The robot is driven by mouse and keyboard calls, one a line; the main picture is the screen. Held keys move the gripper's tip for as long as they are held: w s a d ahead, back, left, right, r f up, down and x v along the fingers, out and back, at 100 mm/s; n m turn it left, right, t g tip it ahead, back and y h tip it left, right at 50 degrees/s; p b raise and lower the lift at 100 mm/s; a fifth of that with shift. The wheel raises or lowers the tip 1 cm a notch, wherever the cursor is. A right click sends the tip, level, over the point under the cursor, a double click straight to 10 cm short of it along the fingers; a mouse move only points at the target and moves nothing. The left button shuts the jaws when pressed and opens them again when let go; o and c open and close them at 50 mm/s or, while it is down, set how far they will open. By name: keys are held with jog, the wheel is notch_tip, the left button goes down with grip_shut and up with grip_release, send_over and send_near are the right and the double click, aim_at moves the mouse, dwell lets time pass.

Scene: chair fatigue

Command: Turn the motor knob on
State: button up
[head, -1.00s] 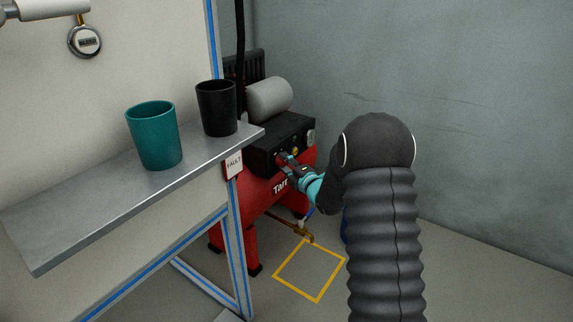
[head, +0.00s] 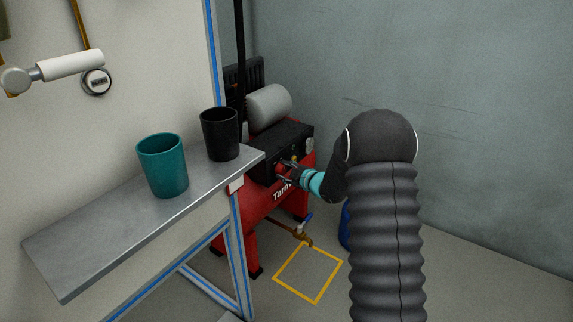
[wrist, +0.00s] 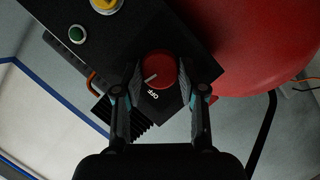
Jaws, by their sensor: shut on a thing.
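The motor knob (wrist: 158,70) is round and red with a white pointer line, on the black control panel (wrist: 70,22). The label "OFF" shows beside the knob in the wrist view, and the pointer line slants toward the lower left there. My gripper (wrist: 158,82) has a finger on each side of the knob and is shut on it. In the head view my gripper (head: 283,170) reaches the front of the black box on the red compressor (head: 262,205); the knob is mostly hidden there by the fingers.
A green button (wrist: 76,34) and a yellow button (wrist: 105,4) sit on the same panel. A grey shelf (head: 80,255) with a teal cup (head: 163,165) and a black cup (head: 220,134) stands left of my arm. A yellow square (head: 308,274) marks the floor.

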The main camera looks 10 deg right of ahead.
jog(key=shift+r+m+g+y+p, duration=0.1)
jog(key=shift+m+g+y+p, duration=0.4)
jog(key=shift+m+p, duration=0.7)
jog(key=shift+g, duration=0.3)
jog(key=o, duration=1.1)
jog(key=shift+o, duration=0.2)
jog(key=v, duration=1.2)
